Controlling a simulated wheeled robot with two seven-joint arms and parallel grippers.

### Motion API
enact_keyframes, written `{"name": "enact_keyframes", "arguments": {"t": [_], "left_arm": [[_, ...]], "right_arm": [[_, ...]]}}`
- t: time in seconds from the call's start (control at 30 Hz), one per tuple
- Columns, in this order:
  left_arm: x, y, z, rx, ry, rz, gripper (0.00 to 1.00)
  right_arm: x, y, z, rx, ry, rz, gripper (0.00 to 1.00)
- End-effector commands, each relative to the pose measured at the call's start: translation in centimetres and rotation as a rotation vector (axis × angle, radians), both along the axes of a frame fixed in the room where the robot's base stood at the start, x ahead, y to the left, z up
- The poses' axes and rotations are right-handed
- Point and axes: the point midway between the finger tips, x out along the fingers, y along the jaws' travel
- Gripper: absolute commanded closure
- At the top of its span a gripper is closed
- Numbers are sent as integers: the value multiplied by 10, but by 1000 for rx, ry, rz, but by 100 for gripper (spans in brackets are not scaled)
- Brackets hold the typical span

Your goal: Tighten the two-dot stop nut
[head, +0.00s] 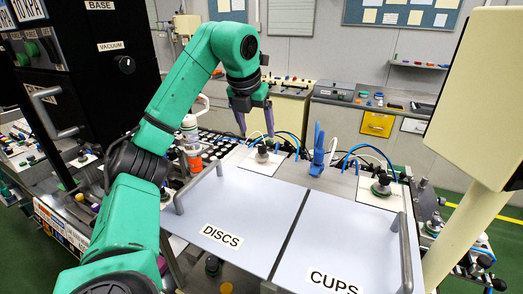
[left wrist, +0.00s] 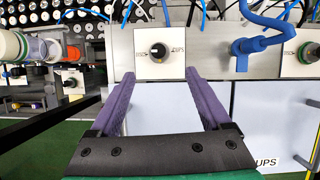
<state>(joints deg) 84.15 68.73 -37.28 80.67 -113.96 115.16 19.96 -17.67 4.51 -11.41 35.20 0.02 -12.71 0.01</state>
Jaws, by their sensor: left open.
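Two dark round knob-like fittings stand on white plates behind the white covers. The left fitting (head: 262,155) is behind the DISCS cover, and the right fitting (head: 380,186) is behind the CUPS cover. I cannot make out dots on either, so I cannot tell which is the two-dot stop nut. My left gripper (head: 256,131) is open and empty above the left fitting, fingers pointing down. In the left wrist view, that fitting (left wrist: 158,52) shows just beyond and between the purple fingertips (left wrist: 156,75), apart from them. My right gripper is not in view.
A blue upright fitting (head: 318,152) with blue tubing stands between the two plates. The DISCS cover (head: 232,200) and CUPS cover (head: 345,225) have grey bar handles at their outer sides. A rack of bottles and caps (head: 205,145) lies left of the gripper.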

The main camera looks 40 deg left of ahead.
Motion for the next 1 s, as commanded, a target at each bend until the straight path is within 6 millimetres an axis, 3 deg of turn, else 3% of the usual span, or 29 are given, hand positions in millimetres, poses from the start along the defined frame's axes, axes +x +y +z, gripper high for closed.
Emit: {"name": "enact_keyframes", "arguments": {"t": [0.17,0.4,0.53,0.77,0.9,0.97,1.0], "left_arm": [[10,5,-36,-3,7,3,19],[29,14,-80,-2,5,4,19],[34,15,-91,-3,2,4,19],[34,15,-92,-2,0,4,19],[34,15,-92,-2,0,4,72],[34,15,-92,-3,0,3,95],[34,15,-92,-3,0,3,100]], "right_arm": [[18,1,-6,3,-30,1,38],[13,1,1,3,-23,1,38],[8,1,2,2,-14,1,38],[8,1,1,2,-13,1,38],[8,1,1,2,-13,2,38],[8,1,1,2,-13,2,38],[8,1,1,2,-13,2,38]]}}
